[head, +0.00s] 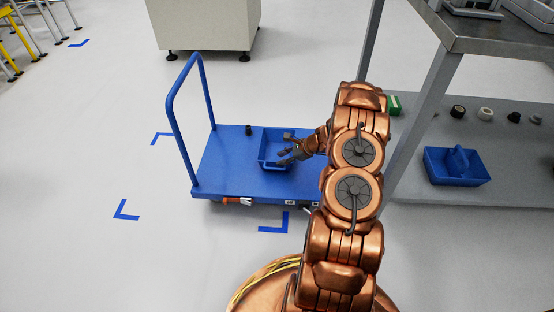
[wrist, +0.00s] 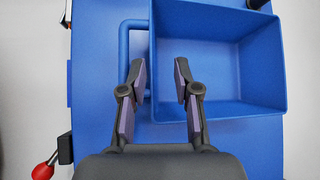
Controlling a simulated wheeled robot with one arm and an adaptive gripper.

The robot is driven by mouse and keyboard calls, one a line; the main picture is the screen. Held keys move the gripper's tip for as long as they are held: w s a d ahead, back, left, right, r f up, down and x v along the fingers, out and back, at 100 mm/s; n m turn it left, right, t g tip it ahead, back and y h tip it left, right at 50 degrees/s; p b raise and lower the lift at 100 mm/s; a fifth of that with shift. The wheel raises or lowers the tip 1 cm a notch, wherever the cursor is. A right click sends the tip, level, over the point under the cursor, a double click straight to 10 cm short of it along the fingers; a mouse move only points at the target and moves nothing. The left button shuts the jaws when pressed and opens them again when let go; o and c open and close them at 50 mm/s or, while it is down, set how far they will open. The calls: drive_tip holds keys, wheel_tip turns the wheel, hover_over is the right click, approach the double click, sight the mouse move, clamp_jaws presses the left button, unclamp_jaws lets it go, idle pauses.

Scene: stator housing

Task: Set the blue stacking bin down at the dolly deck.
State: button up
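The blue stacking bin (head: 268,160) sits on the blue dolly deck (head: 222,165), towards its right side in the head view. In the wrist view the bin (wrist: 215,15) is seen from above, open and with no contents visible in the part shown, over the deck (wrist: 95,100). A blue loop (wrist: 123,60) sticks out at the bin's left wall. My gripper (head: 285,155) is at the bin. In the wrist view the fingers of my gripper (wrist: 160,75) are spread, one on each side of the left wall, with visible gaps. Whether the fingers are below the rim is unclear.
The dolly's push handle (head: 170,105) rises on the left. A small dark object (head: 248,130) stands on the deck behind the bin. A grey workbench (head: 500,35) with a lower shelf is on the right, holding a blue tote (head: 440,165) and small parts.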

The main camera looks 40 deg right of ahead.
drive_tip(key=p+v, duration=0.2)
drive_tip(key=v, duration=0.6)
drive_tip(key=s+a+r+n+g+y, duration=0.1)
drive_tip(key=s+a+r+n+g, duration=0.35)
drive_tip(key=a+r, duration=0.75)
drive_tip(key=s+a+r+n+g+y, duration=0.15)
drive_tip(key=a+r+n, duration=0.65)
drive_tip(key=a, duration=0.8)
drive_tip(key=s+a+r+n+g+h, duration=0.2)
drive_tip(key=s+a+r+n, duration=0.15)
drive_tip(key=s, duration=0.25)
drive_tip(key=s+a+r+n+g+h, duration=0.1)
drive_tip(key=s+a+r+n+g, duration=0.15)
drive_tip(key=s+a, duration=0.35)
drive_tip(key=s+d+r+n+h, duration=0.1)
drive_tip(key=s+r+n+h, duration=0.1)
drive_tip(key=s, duration=0.6)
drive_tip(key=s+d+r+n+h, duration=0.1)
drive_tip(key=s+n+h, duration=0.2)
drive_tip(key=s, duration=0.6)
drive_tip(key=shift+s+d+r+n, duration=0.2)
drive_tip(key=shift+r+n, duration=0.2)
drive_tip(key=shift+n, duration=0.65)
drive_tip(key=shift+r+g, duration=0.15)
drive_tip(key=shift+g, duration=0.1)
